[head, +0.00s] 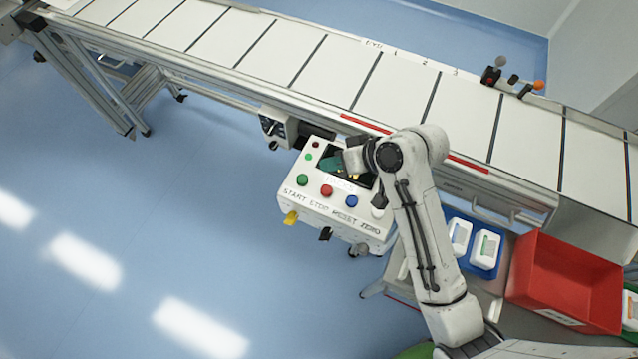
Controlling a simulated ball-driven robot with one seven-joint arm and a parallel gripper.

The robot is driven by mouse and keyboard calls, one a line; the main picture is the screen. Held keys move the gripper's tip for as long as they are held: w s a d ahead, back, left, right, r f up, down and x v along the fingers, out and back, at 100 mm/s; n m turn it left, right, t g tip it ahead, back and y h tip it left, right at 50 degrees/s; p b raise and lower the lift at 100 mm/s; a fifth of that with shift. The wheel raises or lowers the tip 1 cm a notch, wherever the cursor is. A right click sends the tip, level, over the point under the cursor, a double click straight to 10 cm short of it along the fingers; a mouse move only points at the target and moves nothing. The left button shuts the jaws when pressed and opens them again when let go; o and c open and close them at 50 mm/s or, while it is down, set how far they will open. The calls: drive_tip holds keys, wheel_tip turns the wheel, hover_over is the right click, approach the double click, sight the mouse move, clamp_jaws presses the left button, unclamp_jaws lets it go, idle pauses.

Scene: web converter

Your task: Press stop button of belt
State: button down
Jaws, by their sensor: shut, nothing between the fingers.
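The control box (335,218) is white and stands at the front side of the belt (330,75). Its lower row has a green START button (302,180), a red STOP button (327,191), a blue RESET button (351,201) and a pale ZERO button (377,212). My gripper (350,160) is over the box's dark screen, up and to the right of the red button and apart from it in the picture. It is shut and empty. Its fingertips are hard to make out, and it hides part of the screen.
My arm covers the box's right edge. A red bin (565,283) and a blue tray (462,262) with white packs stand at the lower right. A small grey unit (277,128) sits left of the box. The blue floor (150,220) at left is clear.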

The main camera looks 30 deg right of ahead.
drive_tip(key=shift+f, duration=0.1)
drive_tip(key=b, duration=0.7)
hover_over(331, 190)
wheel_tip(331, 190, down, 6)
drive_tip(key=shift+w+f, duration=0.1)
drive_tip(key=shift+f, duration=0.15)
drive_tip(key=shift+f+b, duration=0.45)
drive_tip(key=shift+f, duration=0.6)
drive_tip(key=shift+f, duration=0.2)
idle(0.7)
drive_tip(key=shift+f, duration=0.2)
drive_tip(key=shift+f, duration=0.65)
idle(0.8)
idle(0.3)
drive_tip(key=shift+r+p, duration=0.9)
drive_tip(key=shift+r, duration=0.15)
